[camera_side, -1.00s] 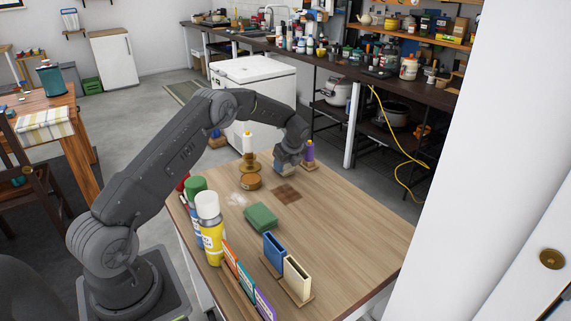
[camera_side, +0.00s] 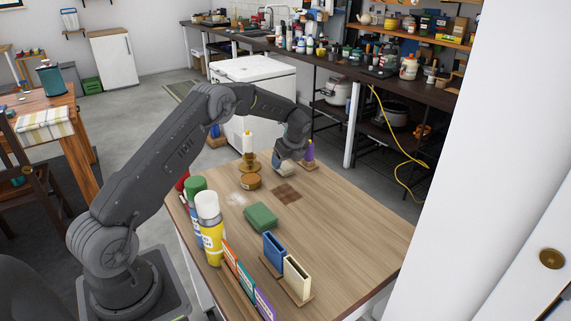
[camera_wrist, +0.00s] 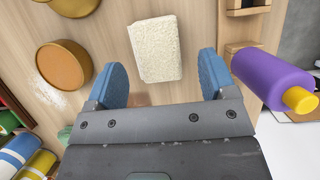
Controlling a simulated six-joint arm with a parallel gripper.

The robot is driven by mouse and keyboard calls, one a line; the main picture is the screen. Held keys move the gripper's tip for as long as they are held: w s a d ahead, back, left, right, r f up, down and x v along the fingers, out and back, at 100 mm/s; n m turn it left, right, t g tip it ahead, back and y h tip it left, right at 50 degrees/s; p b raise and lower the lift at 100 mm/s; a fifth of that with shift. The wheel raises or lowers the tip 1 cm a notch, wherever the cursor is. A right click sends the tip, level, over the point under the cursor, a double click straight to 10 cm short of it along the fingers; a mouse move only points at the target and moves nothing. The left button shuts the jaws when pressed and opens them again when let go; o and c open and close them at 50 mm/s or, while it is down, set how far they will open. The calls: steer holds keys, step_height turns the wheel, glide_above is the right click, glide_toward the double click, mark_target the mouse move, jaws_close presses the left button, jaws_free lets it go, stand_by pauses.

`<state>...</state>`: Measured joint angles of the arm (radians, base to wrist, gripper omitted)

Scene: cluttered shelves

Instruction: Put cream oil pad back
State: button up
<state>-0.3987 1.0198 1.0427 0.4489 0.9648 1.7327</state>
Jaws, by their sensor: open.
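A cream, rough-textured pad (camera_wrist: 155,48) lies on the wooden table, ahead of my gripper (camera_wrist: 160,68) in the wrist view. My two blue fingers are spread apart on either side of its near end, with nothing between them that I can see held. In the side view my gripper (camera_side: 280,160) hangs low over the far part of the table, and the pad (camera_side: 286,171) shows just below it, partly hidden. A cream slot holder (camera_side: 297,279) stands upright at the table's near right, beside a blue holder (camera_side: 273,252).
A purple bottle (camera_wrist: 272,78) stands close to the right finger. A round brown tin (camera_wrist: 64,65) is to the left. A green pad (camera_side: 261,217), tall spray cans (camera_side: 209,228) and a brown checked patch (camera_side: 287,193) are also on the table.

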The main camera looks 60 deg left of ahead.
steer(key=s+d+r+n+t, duration=0.1)
steer(key=s+d+r+n, duration=0.1)
steer(key=d+r, duration=0.55)
steer(key=s+d+r+n+t, duration=0.1)
steer(key=s+d+r+n, duration=0.2)
steer(key=r, duration=0.8)
steer(key=s+d+r+n+t+h, duration=0.1)
steer(key=s+d+r+n+h, duration=0.15)
steer(key=s+d+r, duration=0.5)
steer(key=s+d+f+n+t+h, duration=0.1)
steer(key=s+d+n, duration=0.4)
steer(key=s, duration=0.6)
steer(key=s+d+f+n+t+h, duration=0.1)
steer(key=s+d+n, duration=0.4)
steer(key=s, duration=0.5)
steer(key=shift+s+d+f+t, duration=0.3)
steer(key=shift+s+d+f, duration=0.1)
steer(key=shift+d, duration=0.5)
steer(key=shift+n, duration=0.25)
